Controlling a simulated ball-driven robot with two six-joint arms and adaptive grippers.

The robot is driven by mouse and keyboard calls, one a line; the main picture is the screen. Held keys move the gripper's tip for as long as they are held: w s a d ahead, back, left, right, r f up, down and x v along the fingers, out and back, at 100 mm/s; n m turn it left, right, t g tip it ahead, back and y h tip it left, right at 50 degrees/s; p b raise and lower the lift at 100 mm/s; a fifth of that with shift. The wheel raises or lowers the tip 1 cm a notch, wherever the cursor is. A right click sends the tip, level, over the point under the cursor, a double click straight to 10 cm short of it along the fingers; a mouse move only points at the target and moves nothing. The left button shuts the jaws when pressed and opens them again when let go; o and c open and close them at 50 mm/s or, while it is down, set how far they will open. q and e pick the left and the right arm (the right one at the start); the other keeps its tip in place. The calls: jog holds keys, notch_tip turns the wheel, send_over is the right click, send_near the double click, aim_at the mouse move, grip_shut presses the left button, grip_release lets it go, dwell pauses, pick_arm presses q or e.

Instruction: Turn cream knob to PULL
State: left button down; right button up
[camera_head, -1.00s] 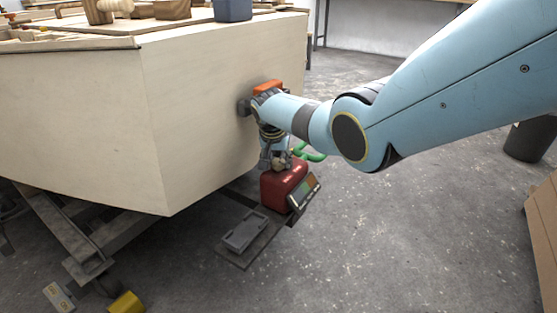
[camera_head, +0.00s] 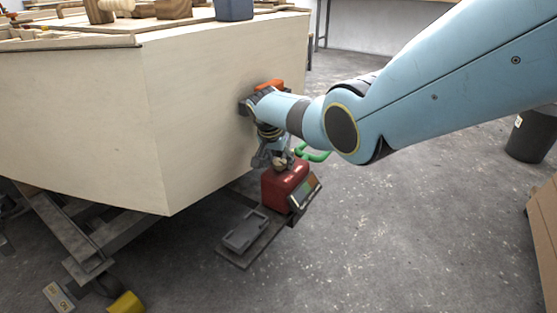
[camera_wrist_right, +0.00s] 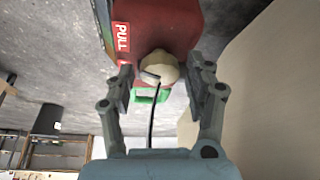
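The cream knob (camera_wrist_right: 160,66) sits on a red box (camera_wrist_right: 165,22) in the right wrist view. A darker notch shows on its lower left side. A red PULL label (camera_wrist_right: 122,37) is on the box, up and left of the knob. In the head view the knob (camera_head: 279,162) shows small on top of the red box (camera_head: 284,188). My right gripper (camera_wrist_right: 163,78) is open, with one finger on each side of the knob and a gap visible on both sides. In the head view, my right gripper (camera_head: 273,156) is over the box, beside the hull. My left gripper is out of view.
The plywood hull (camera_head: 215,105) stands close on the left of the right gripper. A green handle (camera_head: 314,155) is behind the box. A grey tray (camera_head: 246,232) lies in front of it. Open floor lies to the right.

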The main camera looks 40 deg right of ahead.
jog(key=shift+o, duration=0.5)
jog(key=v, duration=1.2)
jog(key=shift+f, duration=0.1)
